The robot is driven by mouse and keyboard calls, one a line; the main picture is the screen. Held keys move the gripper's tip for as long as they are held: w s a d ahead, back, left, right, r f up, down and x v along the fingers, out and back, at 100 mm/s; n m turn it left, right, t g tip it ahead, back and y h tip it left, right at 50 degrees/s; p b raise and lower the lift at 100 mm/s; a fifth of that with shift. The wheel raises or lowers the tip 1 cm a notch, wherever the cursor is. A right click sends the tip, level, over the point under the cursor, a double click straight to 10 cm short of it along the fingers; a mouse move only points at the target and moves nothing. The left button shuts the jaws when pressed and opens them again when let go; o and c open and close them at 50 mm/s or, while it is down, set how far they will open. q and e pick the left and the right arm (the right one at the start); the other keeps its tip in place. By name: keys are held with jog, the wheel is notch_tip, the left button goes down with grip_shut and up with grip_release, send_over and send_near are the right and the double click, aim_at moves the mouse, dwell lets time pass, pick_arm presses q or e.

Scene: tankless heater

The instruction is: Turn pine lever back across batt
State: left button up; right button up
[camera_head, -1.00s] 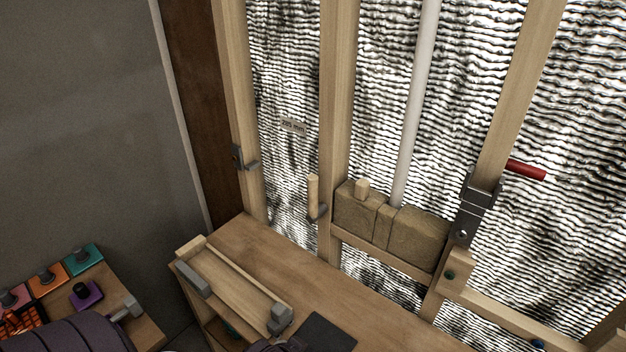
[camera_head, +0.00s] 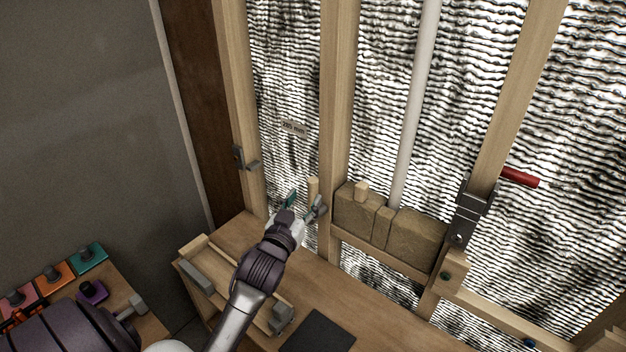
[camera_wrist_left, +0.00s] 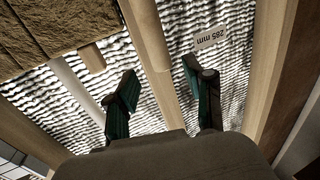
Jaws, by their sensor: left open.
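The pine lever (camera_head: 313,186) is a short pale wooden bar. It stands upright beside the middle stud (camera_head: 336,120), left of the batt. The tan batt (camera_head: 418,238) sits in the bay right of that stud and also shows at the upper left of the left wrist view (camera_wrist_left: 45,38). My left gripper (camera_head: 304,202) is open, its fingers spread around the lower part of the lever; I cannot tell whether they touch it. In the left wrist view the open fingers (camera_wrist_left: 160,75) are on either side of pale wood; lever and stud are hard to separate there. My right gripper is not in view.
A wooden bench (camera_head: 375,305) with a dark mat (camera_head: 318,333) lies below. A shallow wooden tray (camera_head: 197,243) is on its left. A white pipe (camera_head: 412,120) rises behind the batt. A metal bracket (camera_head: 466,215) and red handle (camera_head: 520,177) are at the right stud.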

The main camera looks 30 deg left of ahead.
aim_at(311, 188)
pick_arm(q)
jog(key=p+x, duration=0.1)
jog(key=x, duration=0.5)
jog(key=shift+w+a, duration=0.15)
jog(key=shift+w, duration=0.2)
grip_shut()
